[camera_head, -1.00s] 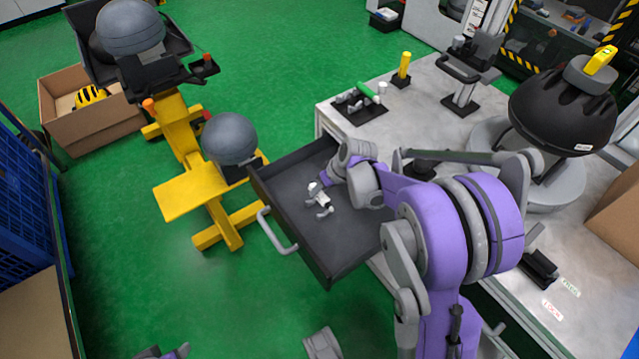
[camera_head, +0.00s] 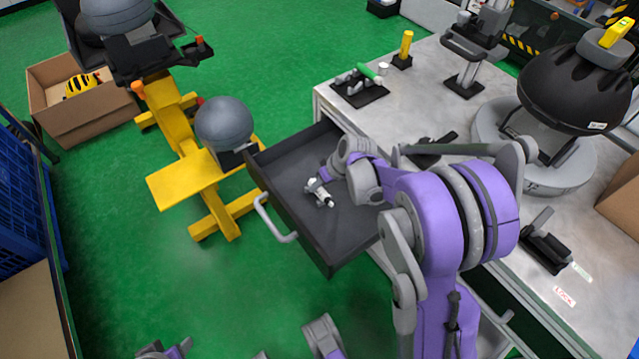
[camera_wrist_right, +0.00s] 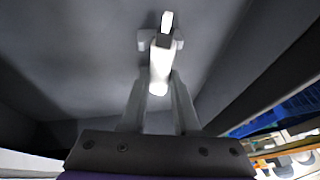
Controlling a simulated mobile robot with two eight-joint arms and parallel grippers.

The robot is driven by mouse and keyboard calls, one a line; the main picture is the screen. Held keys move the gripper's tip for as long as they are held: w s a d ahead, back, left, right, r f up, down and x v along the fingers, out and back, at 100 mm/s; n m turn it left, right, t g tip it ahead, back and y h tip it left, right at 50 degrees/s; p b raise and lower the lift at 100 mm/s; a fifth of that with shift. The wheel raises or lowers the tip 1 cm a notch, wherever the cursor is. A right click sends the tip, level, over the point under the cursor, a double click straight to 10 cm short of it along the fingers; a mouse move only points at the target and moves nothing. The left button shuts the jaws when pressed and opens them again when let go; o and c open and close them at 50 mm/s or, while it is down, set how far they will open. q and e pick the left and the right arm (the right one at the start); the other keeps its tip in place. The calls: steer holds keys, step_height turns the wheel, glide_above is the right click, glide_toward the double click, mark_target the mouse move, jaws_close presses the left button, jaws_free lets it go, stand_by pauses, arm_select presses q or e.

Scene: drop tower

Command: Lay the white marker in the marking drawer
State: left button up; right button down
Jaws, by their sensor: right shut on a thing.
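The marking drawer (camera_head: 262,168) is a dark grey open drawer pulled out from the workbench, with a light grey handle. My right gripper (camera_head: 319,190) reaches down inside it and is shut on the white marker (camera_head: 326,199), which has a dark end. In the right wrist view, the marker (camera_wrist_right: 160,68) sits between the two fingers (camera_wrist_right: 159,95), pointing away from the wrist against the grey drawer interior. I cannot tell whether the marker touches the drawer floor. Of my left arm, only small parts show at the bottom edge of the head view; its fingers are not visible.
The workbench (camera_head: 420,95) carries a small black tray (camera_head: 360,90) with tools, a yellow cylinder (camera_head: 405,48) and a large black dome (camera_head: 575,95). A yellow stand (camera_head: 180,187) is close to the drawer's left. Green floor is clear in front.

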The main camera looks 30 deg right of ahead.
steer(key=shift+f, duration=0.2)
steer(key=c, duration=0.6)
jaws_free()
steer(key=shift+r, duration=0.15)
steer(key=shift+r+p, duration=2.3)
steer(key=shift+r, duration=1.1)
